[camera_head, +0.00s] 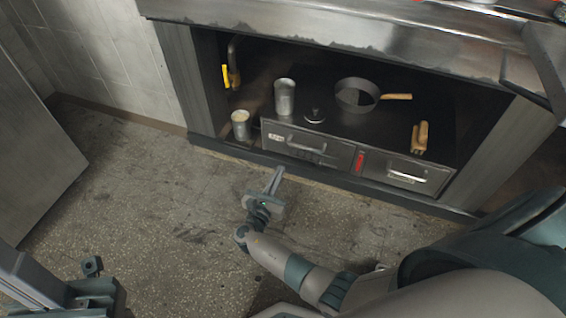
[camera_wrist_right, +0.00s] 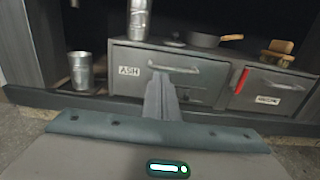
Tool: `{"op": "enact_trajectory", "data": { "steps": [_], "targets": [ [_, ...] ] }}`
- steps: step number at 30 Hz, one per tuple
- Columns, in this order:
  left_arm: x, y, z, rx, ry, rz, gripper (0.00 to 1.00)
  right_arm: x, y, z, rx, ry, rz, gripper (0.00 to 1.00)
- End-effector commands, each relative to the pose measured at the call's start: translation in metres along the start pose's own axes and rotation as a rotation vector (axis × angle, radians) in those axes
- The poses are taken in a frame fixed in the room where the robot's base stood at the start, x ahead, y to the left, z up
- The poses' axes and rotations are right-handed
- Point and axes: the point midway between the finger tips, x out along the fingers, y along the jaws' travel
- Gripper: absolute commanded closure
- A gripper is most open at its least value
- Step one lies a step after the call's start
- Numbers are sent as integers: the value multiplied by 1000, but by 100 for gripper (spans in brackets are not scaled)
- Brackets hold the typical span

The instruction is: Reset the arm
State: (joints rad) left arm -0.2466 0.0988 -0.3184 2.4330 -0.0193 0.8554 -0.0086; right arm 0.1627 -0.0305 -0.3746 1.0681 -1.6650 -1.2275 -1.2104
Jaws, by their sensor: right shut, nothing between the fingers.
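My right arm reaches up from the lower right in the head view, and its gripper (camera_head: 274,182) is shut and empty above the floor in front of the grill cabinet. In the right wrist view the closed fingers (camera_wrist_right: 161,98) point at the drawer labelled ASH (camera_wrist_right: 130,72), overlapping it in the picture; I cannot see contact. My left gripper (camera_head: 92,268) shows only partly at the lower left of the head view, and its jaw state is unclear.
A metal cup (camera_head: 240,126) stands left of the drawers. A right drawer (camera_head: 403,174) is shut. The floor (camera_head: 150,190) is clear.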

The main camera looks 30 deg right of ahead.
Motion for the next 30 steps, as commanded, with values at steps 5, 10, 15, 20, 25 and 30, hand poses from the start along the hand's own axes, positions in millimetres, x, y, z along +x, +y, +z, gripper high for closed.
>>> {"op": "enact_trajectory", "data": {
  "steps": [5, 10, 15, 20, 25, 30],
  "targets": [
    [-4, -1, 1, 3, -12, 3, 100, -8, 0, 0, 0, 1, 0, 100],
    [-4, 0, 1, 2, -15, -1, 100, -8, 0, 0, 0, 1, 0, 100],
    [-2, 0, 0, 0, -10, -4, 100, -8, 0, 0, 0, 1, 0, 100],
    [0, 0, -2, -2, -1, -5, 100, -8, 0, 0, 1, 1, 0, 100],
    [2, 0, -2, -2, 3, -6, 100, -8, 3, -2, 29, 21, 14, 100],
    [1, 0, -1, -2, 0, -5, 100, -12, 18, -10, 165, 114, 82, 100]
  ]
}}
